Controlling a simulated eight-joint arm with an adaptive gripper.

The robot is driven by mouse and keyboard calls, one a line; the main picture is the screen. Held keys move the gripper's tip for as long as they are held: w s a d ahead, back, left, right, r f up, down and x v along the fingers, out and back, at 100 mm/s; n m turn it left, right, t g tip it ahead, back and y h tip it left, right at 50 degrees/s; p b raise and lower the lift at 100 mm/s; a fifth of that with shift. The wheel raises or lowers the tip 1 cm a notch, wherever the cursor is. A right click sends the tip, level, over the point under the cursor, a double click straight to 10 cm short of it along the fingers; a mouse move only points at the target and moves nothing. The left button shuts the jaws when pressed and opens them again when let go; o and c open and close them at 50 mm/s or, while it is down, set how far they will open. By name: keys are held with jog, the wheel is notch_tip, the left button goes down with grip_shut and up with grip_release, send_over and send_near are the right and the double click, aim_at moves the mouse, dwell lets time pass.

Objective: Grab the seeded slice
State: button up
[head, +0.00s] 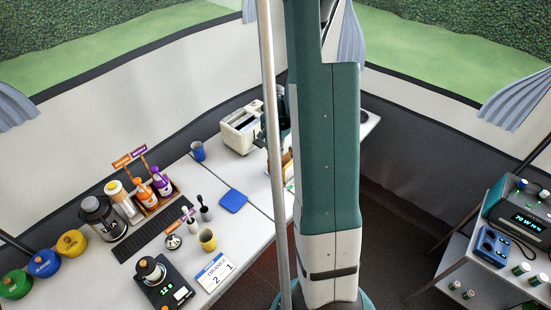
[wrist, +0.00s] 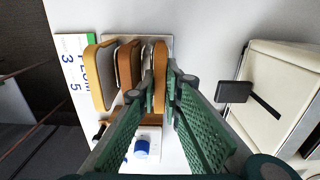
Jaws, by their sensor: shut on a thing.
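In the wrist view, several bread slices stand on edge side by side in a rack on a white board (wrist: 152,38). The left slice (wrist: 96,75) is pale with a tan crust, and a brown slice (wrist: 126,66) stands beside it. My gripper (wrist: 161,72), with green perforated fingers, is shut on the rightmost brown slice (wrist: 160,88), one finger on each side of it. That slice is seen edge-on, so I cannot make out seeds on its face. In the head view my own arm hides the gripper and most of the rack.
A cream toaster (wrist: 272,90) with a dark lever stands right of the rack; it also shows in the head view (head: 240,128). A card with numbers (wrist: 76,70) lies left of the slices. A blue cup (head: 198,150) and a blue mat (head: 233,201) are on the worktop.

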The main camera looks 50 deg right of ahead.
jog(key=shift+r, duration=0.2)
jog(key=shift+r+p, duration=0.55)
jog(key=shift+r, duration=4.25)
